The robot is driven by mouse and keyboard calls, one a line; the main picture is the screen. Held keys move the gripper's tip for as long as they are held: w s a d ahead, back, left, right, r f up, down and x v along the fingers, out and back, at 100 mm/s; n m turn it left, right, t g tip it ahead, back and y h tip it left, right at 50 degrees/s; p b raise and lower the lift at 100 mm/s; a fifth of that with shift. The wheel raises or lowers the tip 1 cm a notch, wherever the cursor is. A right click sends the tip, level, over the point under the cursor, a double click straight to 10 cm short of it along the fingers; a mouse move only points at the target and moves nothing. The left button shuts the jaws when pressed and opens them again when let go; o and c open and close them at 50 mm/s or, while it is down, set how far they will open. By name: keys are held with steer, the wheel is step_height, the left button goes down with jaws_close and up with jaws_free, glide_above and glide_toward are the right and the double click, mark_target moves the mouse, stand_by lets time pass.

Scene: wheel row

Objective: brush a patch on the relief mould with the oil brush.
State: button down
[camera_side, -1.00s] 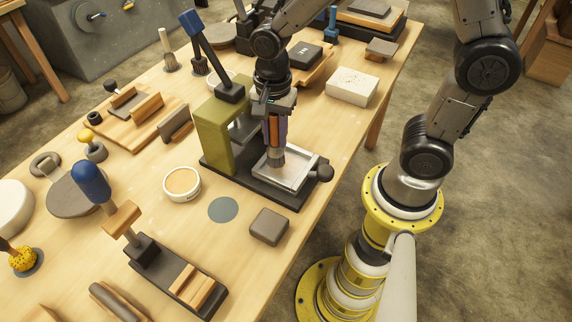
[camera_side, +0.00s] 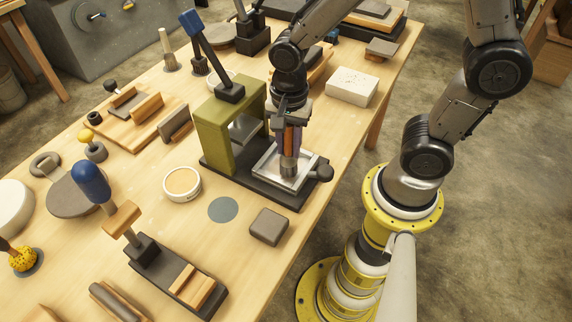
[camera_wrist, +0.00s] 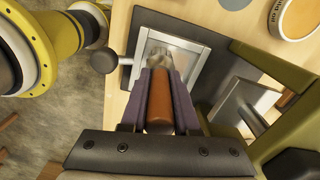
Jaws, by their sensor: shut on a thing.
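My gripper (camera_side: 288,140) is shut on the oil brush, whose orange-brown handle (camera_wrist: 160,100) shows between the purple fingers in the wrist view. The brush points down, and its grey head (camera_side: 288,165) is over the relief mould (camera_side: 270,168), a light metal frame with a pale inside. The mould also shows in the wrist view (camera_wrist: 196,66), with the brush head (camera_wrist: 163,55) over its inside. The head looks at or very close to the surface; I cannot tell if it touches. The brush hides part of the mould.
An olive press frame (camera_side: 215,135) with a dark lever stands just left of the mould on a dark base. A dark knob (camera_side: 324,173) sits at the base's right end. A round tub (camera_side: 182,184), a grey disc (camera_side: 223,209) and a grey block (camera_side: 268,227) lie nearby.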

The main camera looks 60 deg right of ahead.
steer(key=shift+f, duration=0.25)
steer(key=shift+f, duration=0.25)
steer(key=shift+d, duration=1.75)
steer(key=shift+r, duration=1.15)
steer(key=c, duration=1.4)
jaws_free()
jaws_close()
